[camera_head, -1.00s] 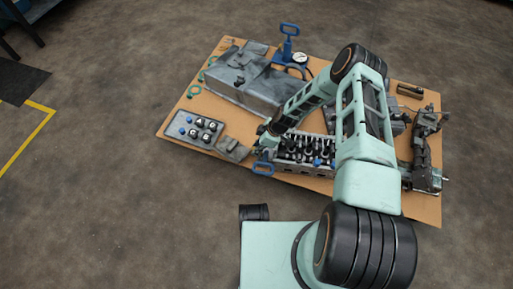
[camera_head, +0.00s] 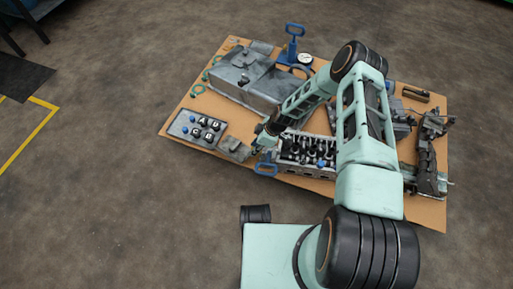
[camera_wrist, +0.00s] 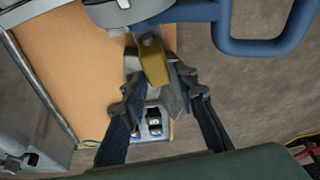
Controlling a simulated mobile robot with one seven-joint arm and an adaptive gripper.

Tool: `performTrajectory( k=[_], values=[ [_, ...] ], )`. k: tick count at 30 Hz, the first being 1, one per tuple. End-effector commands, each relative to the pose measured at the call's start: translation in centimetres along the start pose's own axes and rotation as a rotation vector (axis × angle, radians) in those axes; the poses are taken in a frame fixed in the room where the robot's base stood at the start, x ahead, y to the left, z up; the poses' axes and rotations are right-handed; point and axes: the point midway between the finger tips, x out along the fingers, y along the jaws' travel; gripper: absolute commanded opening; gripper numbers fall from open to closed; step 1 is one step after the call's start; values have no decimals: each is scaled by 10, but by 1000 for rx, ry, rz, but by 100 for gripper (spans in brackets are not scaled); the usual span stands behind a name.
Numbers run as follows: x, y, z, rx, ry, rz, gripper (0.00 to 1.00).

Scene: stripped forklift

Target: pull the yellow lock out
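The yellow lock (camera_wrist: 153,62) shows in the wrist view as a small yellow block below a grey part and a blue handle (camera_wrist: 262,46). My gripper (camera_wrist: 160,86) is open, with one finger on each side of the lock's lower end. I see a gap on the left side; on the right the finger is close, and I cannot tell whether it touches. The lock cannot be made out there.
The brown board (camera_head: 330,185) carries a grey metal cover (camera_head: 240,80), a tray of lettered knobs (camera_head: 196,128), a valve block (camera_head: 310,150) and a blue-handled gauge pump (camera_head: 293,45). A dark machine part (camera_head: 428,155) stands at the right. Bare floor surrounds the board.

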Motion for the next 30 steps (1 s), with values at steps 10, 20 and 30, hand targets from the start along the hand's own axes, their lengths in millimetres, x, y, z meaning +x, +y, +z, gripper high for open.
performTrajectory(
  k=[10, 20, 30],
  values=[
    [-1, 0, 3, 1, -3, 0, 36],
    [-39, 2, 3, 1, -4, 2, 36],
    [-100, 2, 3, 2, -3, 3, 36]
  ],
)
